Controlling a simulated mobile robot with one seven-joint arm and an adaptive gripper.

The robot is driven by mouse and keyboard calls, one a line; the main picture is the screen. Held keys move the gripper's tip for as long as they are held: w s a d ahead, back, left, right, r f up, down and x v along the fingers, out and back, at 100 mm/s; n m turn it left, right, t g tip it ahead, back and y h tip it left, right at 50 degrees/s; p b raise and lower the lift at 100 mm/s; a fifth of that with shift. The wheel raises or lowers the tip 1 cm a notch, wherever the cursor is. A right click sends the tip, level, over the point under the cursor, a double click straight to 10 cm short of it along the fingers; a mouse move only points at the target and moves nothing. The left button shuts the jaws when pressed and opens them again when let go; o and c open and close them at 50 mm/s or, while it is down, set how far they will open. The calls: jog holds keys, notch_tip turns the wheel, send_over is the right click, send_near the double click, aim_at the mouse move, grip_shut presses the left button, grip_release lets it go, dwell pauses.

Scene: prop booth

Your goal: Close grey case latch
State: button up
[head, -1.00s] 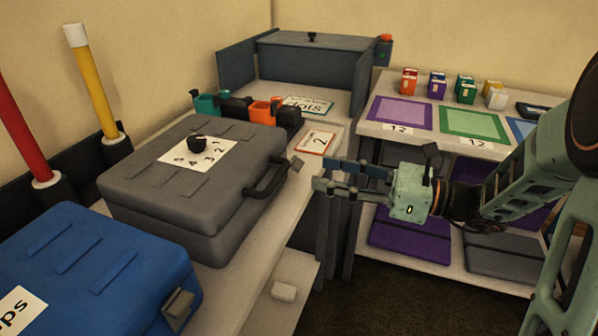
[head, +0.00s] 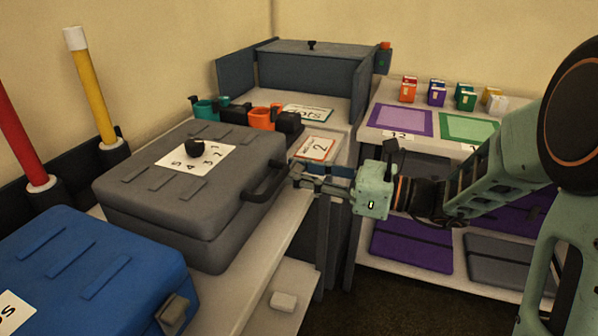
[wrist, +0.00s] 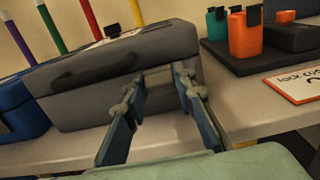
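My gripper (head: 298,177) is just right of the handle, at the case's far right end. In the wrist view its two fingers (wrist: 160,78) are apart, with the case's side beyond them. The case latch is largely hidden by the fingertips in the head view. I cannot tell whether they touch it.
A blue case (head: 90,265) with a metal latch (head: 173,314) lies nearer at left. Behind the grey case are orange (head: 262,118) and teal (head: 206,110) holders and a card (head: 316,149). A white block (head: 283,301) sits on the lower shelf.

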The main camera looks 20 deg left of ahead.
grip_shut()
jog(key=shift+a+r+h+p, duration=0.1)
jog(key=shift+r+h+p, duration=0.25)
jog(key=shift+p, duration=0.8)
jog(key=shift+a+h+p, duration=0.1)
jog(key=shift+h+p, duration=0.25)
jog(key=shift+p, duration=0.65)
jog(key=shift+f, duration=0.15)
jog(key=o, duration=0.8)
grip_release()
jog(key=d, duration=0.4)
jog(key=d+r, duration=0.1)
jog(key=d, duration=0.3)
jog(key=s+d, duration=0.1)
jog(key=d, duration=0.3)
jog(key=shift+r, duration=0.3)
